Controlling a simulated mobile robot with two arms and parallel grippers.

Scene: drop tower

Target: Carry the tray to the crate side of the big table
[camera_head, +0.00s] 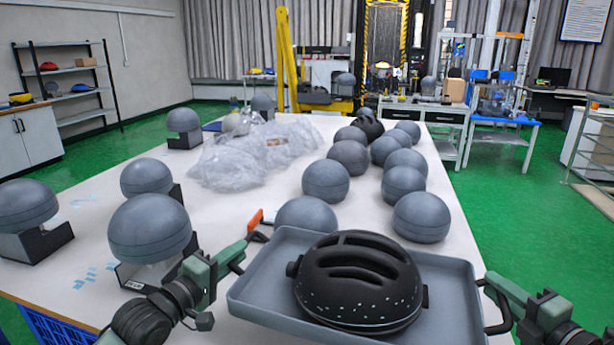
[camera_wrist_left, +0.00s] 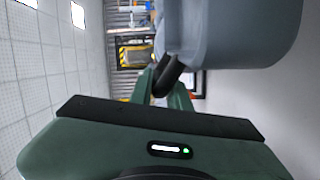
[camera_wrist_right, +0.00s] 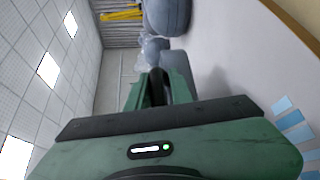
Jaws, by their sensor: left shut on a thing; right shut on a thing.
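The grey tray (camera_head: 265,290) is in front of me in the head view, with a black vented helmet (camera_head: 358,285) lying in it. My left gripper (camera_head: 243,252) is shut on the tray's black left handle. In the left wrist view the handle (camera_wrist_left: 168,76) sits between the fingers, beside the tray wall (camera_wrist_left: 235,35). My right gripper (camera_head: 490,285) is shut on the right handle (camera_head: 499,310). The big white table (camera_head: 240,215) lies beyond and left of the tray. A blue crate (camera_head: 45,325) shows partly at the table's near left edge.
Several grey domes stand on dark stands along the table's left side; one (camera_head: 150,230) is close to my left arm. Several grey balls (camera_head: 421,217) crowd the right side behind the tray. Clear plastic wrap (camera_head: 250,155) lies mid-table. Green floor (camera_head: 540,220) is open at right.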

